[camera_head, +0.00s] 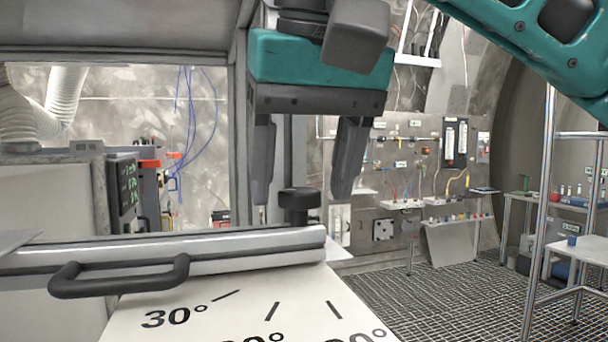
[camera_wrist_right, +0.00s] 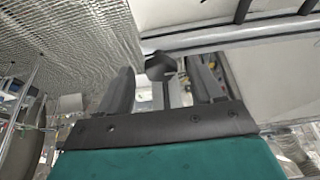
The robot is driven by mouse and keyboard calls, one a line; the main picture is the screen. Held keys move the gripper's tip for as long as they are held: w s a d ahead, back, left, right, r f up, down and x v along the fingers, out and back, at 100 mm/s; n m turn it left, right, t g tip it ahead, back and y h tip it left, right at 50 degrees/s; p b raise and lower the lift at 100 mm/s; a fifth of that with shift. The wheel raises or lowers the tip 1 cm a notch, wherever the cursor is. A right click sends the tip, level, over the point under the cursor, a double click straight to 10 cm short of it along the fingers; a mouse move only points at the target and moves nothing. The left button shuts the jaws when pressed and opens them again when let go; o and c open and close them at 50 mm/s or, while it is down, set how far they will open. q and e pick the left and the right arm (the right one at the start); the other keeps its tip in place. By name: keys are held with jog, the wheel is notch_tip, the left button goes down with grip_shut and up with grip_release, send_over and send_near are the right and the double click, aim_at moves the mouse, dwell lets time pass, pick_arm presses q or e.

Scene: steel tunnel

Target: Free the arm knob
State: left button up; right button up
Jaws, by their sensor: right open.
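The arm knob (camera_head: 300,201) is a dark, round knob on a short stem. It stands near the right end of a grey metal arm (camera_head: 220,250) with a black bar handle (camera_head: 125,278). My right gripper (camera_head: 300,190), teal with dark fingers, hangs over the knob. Its fingers are apart, one on each side of the knob as seen here, with no clear contact. In the right wrist view, the knob (camera_wrist_right: 158,66) shows between the fingertips of the gripper (camera_wrist_right: 161,76). My left gripper is in neither view.
A white angle plate (camera_head: 240,305) with degree marks lies below the arm. A steel frame post stands just left of the gripper. A monitor (camera_head: 124,195) is at the left. A silver rail stand (camera_head: 538,220) and a small table are at the right. The grating floor (camera_head: 450,300) between is clear.

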jog(key=shift+f, duration=0.1)
jog(key=shift+c, duration=1.2)
jog(key=c, duration=0.8)
